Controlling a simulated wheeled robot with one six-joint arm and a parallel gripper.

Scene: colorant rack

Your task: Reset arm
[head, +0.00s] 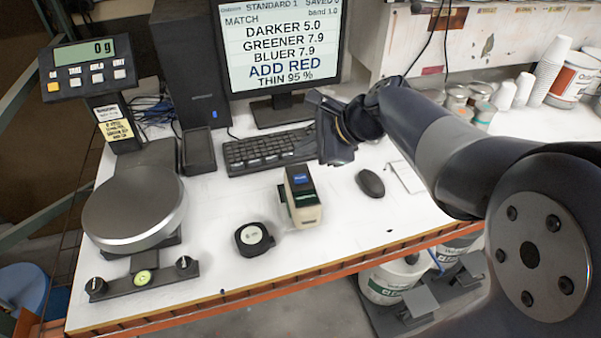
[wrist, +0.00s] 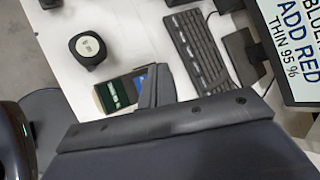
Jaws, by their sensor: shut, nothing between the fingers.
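My gripper (head: 335,155) hangs over the white bench (head: 215,215), in front of the monitor and near the right end of the keyboard (head: 265,150). Its fingers are shut with nothing between them. In the wrist view the dark fingers (wrist: 154,88) point toward the bench, and a beige and green handheld device (wrist: 118,93) lies partly hidden behind them. In the head view that device (head: 302,200) stands on the bench below and left of my gripper, apart from it.
A scale (head: 135,208) with a display reading 0 g stands at left. A black round puck (head: 253,239) and a mouse (head: 370,183) lie on the bench. The monitor (head: 282,50) shows "ADD RED". Cans and stacked cups (head: 548,70) stand at back right. The front middle is mostly clear.

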